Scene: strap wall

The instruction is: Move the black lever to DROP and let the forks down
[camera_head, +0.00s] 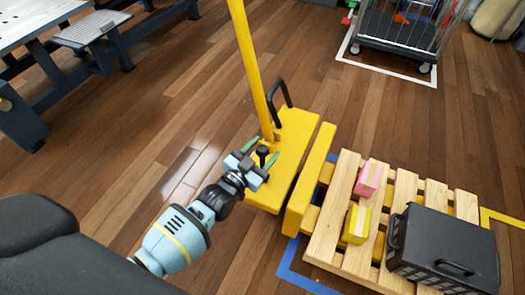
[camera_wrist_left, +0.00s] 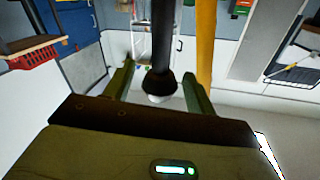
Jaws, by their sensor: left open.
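The black lever (camera_head: 262,152) stands with its round knob up on the yellow body of the pallet truck (camera_head: 290,150). My left gripper (camera_head: 260,158) is open at the lever, with its green fingers on either side of it. In the left wrist view a black shaft with a wide end, apparently the lever (camera_wrist_left: 160,75), shows between the two spread fingers of the gripper (camera_wrist_left: 158,88). I cannot tell whether they touch it. No DROP marking can be read. The forks are mostly hidden under the wooden pallet (camera_head: 345,180). My right gripper is out of view.
A yellow mast (camera_head: 252,70) and a black loop handle (camera_head: 280,97) rise beside the lever. The pallet carries a black crate (camera_head: 445,240), a pink box (camera_head: 368,178) and a yellow box (camera_head: 356,224). A wire cage cart (camera_head: 400,30) stands behind. Floor left of the truck is clear.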

